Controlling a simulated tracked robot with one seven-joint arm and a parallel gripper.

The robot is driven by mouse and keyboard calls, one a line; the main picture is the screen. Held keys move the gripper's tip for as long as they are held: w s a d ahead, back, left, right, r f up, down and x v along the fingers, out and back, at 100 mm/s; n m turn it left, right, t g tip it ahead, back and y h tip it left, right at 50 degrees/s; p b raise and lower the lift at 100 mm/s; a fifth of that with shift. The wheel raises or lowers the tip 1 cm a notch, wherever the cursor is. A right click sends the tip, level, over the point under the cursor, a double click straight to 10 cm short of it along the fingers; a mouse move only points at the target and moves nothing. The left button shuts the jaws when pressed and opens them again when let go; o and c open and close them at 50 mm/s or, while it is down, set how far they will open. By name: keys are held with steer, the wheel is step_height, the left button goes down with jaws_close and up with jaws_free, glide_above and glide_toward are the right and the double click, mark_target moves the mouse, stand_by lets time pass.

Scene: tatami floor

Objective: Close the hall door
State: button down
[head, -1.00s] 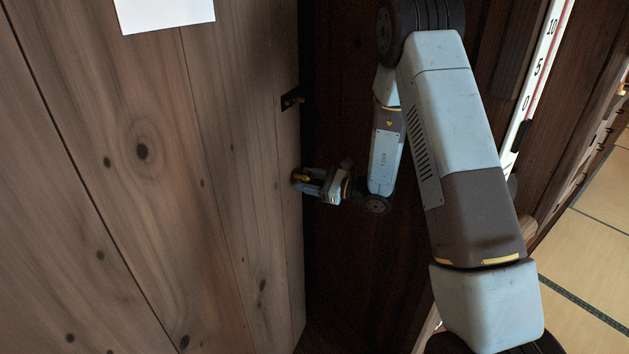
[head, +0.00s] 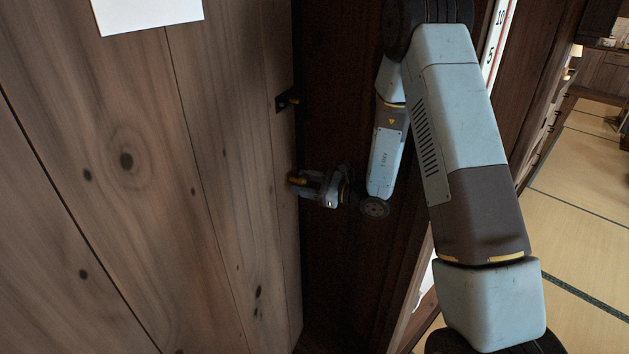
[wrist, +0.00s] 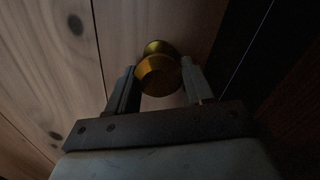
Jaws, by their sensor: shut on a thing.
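The hall door (head: 150,190) is a wooden plank panel with dark knots that fills the left of the head view. Its edge runs down near the middle, beside a dark gap. My gripper (head: 297,181) is at that edge, shut on a yellow brass knob. In the wrist view the round knob (wrist: 158,68) sits between the two fingers of my gripper (wrist: 160,88). The wood of the door (wrist: 55,60) is behind it. A dark latch plate (head: 286,100) is on the door edge above my gripper.
A blank white sheet (head: 148,12) is on the door at upper left. A white measuring strip (head: 496,45) with numbers is on the dark wood to the right. Tatami floor (head: 580,205) lies open at far right, with wooden furniture (head: 606,72) beyond.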

steer(key=shift+d+r, duration=0.1)
steer(key=shift+d, duration=0.15)
steer(key=shift+d, duration=0.1)
steer(key=c, duration=0.5)
jaws_free()
steer(key=shift+s, duration=0.1)
steer(key=shift+d, duration=0.1)
